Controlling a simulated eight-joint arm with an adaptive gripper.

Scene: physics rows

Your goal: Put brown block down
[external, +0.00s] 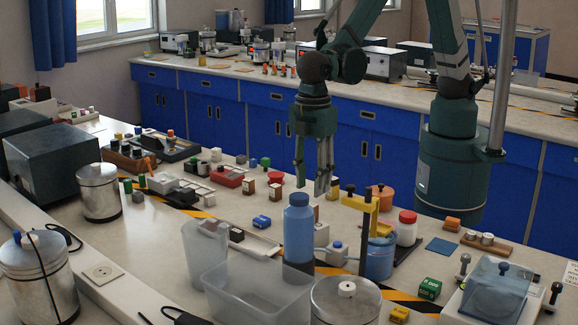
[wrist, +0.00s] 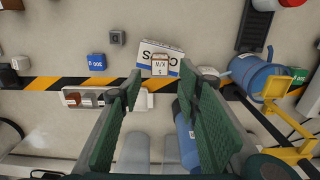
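My gripper (wrist: 161,77) is open, its two green-padded fingers well apart. In the external view my gripper (external: 312,189) points down above the bench, with nothing seen between the fingers. In the wrist view a small brown block with a white label (wrist: 160,67) shows in the gap, beyond the fingertips. It appears to rest on or against a white and blue printed box (wrist: 150,47). In the external view a small brownish block (external: 316,213) shows just below the fingertips, partly hidden by the blue bottle. Whether anything touches the fingers cannot be told.
A tall blue bottle (external: 298,232) and a clear bin (external: 258,290) stand in front. A yellow stand (external: 361,215) and blue jar (external: 379,257) stand to the right. A blue block (wrist: 97,62) and a small tray (wrist: 72,97) lie left.

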